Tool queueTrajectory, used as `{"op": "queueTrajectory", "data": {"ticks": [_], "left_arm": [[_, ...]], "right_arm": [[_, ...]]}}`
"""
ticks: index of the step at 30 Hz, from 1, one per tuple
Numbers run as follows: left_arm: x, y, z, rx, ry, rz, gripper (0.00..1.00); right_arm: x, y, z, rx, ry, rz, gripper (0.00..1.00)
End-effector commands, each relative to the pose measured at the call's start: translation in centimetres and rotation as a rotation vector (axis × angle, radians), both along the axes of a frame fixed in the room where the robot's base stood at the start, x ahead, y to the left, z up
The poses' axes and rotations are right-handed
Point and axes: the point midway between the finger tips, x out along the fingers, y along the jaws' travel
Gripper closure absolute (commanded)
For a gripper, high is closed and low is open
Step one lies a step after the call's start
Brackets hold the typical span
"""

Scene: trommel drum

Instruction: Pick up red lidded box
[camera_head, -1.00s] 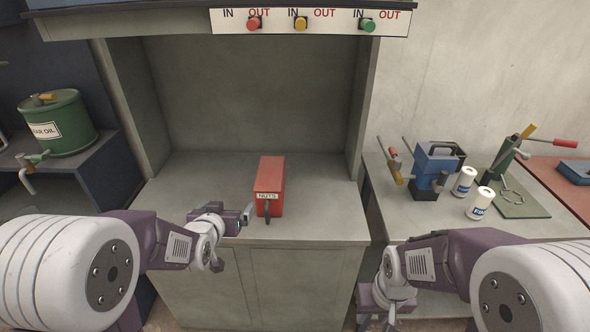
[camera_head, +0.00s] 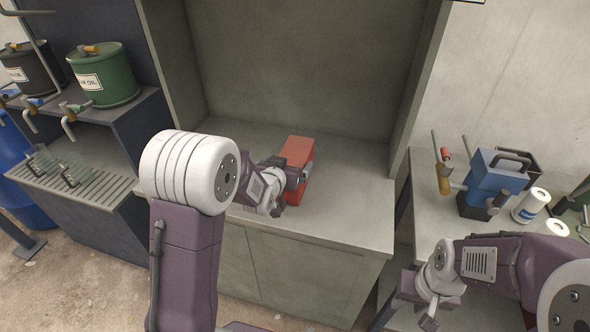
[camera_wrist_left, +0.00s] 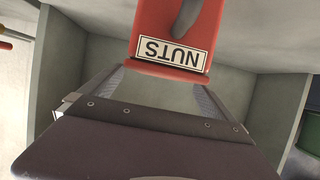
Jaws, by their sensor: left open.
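The red lidded box (camera_head: 298,152) stands on the grey cabinet top, partly hidden behind my left gripper (camera_head: 302,177). In the left wrist view the red box (camera_wrist_left: 172,68) shows its white "NUTS" label upside down, with a dark handle or latch beside it. My left gripper (camera_wrist_left: 163,92) is open there, its two fingers spread apart with the box's label end at or just beyond their tips. I cannot tell whether they touch it. My right gripper (camera_head: 430,322) hangs low at the right, away from the box; its jaws are too unclear to read.
The grey cabinet top (camera_head: 345,225) is clear around the box, with walls at the back and sides. Green (camera_head: 105,75) and dark oil drums stand at the left. A blue tool (camera_head: 492,180) and white cans (camera_head: 530,204) stand on the right bench.

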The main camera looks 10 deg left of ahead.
Motion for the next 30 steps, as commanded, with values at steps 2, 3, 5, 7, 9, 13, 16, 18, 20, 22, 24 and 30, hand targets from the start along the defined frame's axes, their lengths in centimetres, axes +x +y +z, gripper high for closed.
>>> {"op": "queueTrajectory", "data": {"ticks": [2,3,5,7,9,13,16,18,20,22,24,30], "left_arm": [[0.8,0.0,-0.1,0.0,0.0,0.0,0.0],[1.6,0.0,-0.4,0.0,0.001,0.0,0.0],[2.7,0.0,-0.7,0.0,0.001,0.0,0.0],[3.8,-0.1,-1.3,0.0,0.002,0.0,0.0],[4.5,-0.1,-1.6,0.0,0.001,0.0,0.0],[4.8,-0.1,-1.7,0.0,0.0,0.0,0.0],[4.8,-0.1,-1.7,0.0,-0.001,0.0,0.0],[4.8,-0.1,-1.7,0.0,-0.001,0.0,0.14],[4.8,-0.1,-1.7,0.0,-0.001,0.0,0.31],[4.8,-0.1,-1.7,0.0,-0.001,0.0,0.5],[4.8,-0.1,-1.7,0.0,0.0,0.0,0.7],[4.8,-0.1,-1.6,0.0,-0.004,0.0,0.91]], "right_arm": [[0.0,0.0,0.3,0.0,0.0,0.0,0.64],[0.0,0.0,0.5,0.0,0.0,0.0,0.64],[0.0,0.0,0.8,0.0,0.0,0.0,0.64],[0.0,0.0,0.8,0.0,0.0,0.0,0.64],[0.0,0.0,0.8,0.0,0.0,0.0,0.64],[0.0,0.0,0.8,0.0,0.0,0.0,0.64],[0.0,0.0,0.8,0.0,0.0,0.0,0.64],[0.0,0.0,0.8,0.0,0.0,0.0,0.64],[0.0,0.0,0.8,0.0,0.0,0.0,0.64],[0.0,0.0,0.8,0.0,0.0,0.0,0.64],[0.0,0.0,0.8,0.0,0.0,0.0,0.64],[0.0,0.0,0.8,0.0,0.0,0.0,0.64]]}}
